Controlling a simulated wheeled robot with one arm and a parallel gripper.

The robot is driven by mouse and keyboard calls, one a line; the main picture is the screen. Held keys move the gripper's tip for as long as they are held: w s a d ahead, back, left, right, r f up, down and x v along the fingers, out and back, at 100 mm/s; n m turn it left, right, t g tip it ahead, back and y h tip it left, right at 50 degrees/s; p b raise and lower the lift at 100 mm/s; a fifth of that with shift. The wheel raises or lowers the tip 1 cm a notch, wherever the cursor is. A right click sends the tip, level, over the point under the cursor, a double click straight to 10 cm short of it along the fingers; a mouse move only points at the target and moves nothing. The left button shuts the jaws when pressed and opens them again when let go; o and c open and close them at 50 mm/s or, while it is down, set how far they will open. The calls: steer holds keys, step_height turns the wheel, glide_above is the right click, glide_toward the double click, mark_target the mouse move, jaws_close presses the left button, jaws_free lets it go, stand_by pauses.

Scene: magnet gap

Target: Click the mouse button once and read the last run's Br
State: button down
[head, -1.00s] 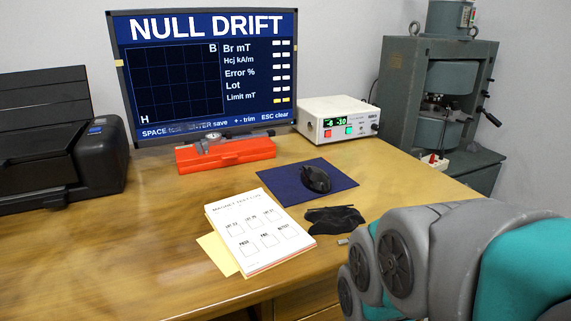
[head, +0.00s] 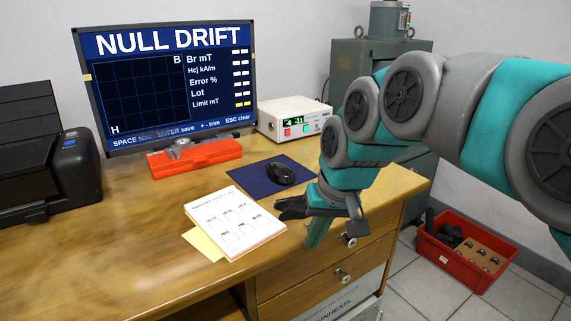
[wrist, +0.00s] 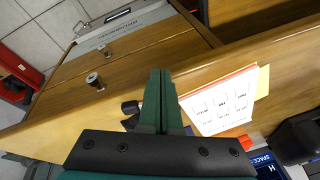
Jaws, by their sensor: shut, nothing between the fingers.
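The black mouse (head: 280,173) lies on a dark blue pad (head: 258,180) on the desk. The monitor (head: 165,85) reads NULL DRIFT, with an empty B-H grid and rows for Br mT, Hcj, Error, Lot and Limit. The Br field (head: 240,53) shows only pale blocks and no readable number. My gripper (head: 314,240) is at the desk's front edge, in front of and to the right of the mouse, apart from it. In the wrist view my gripper (wrist: 160,75) has its fingers together with nothing between them. The mouse is not clear in the wrist view.
An orange case (head: 196,157), a white meter box (head: 290,122) and a printer (head: 45,160) stand behind. A red crate (head: 465,252) is on the floor at right.

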steer(key=w+a+r+t+y, duration=0.1)
steer(key=w+a+r, duration=0.15)
steer(key=w, duration=0.25)
steer(key=w+a+r+m+t+y, duration=0.1)
steer(key=w+a+r, duration=0.1)
steer(key=w+r, duration=0.3)
steer(key=w+a+r+t+y, duration=0.1)
steer(key=w+a+r, duration=0.15)
steer(key=w, duration=0.35)
step_height(320, 180, up, 3)
steer(key=m+t, duration=0.2)
glide_above(274, 165)
steer(key=shift+r+y, duration=0.1)
steer(key=shift+y, duration=0.2)
steer(key=shift+s, duration=0.1)
steer(key=shift+f+b, duration=2.05)
steer(key=shift+f, duration=2.35)
steer(key=shift+f, duration=0.15)
steer(key=shift+f, duration=0.3)
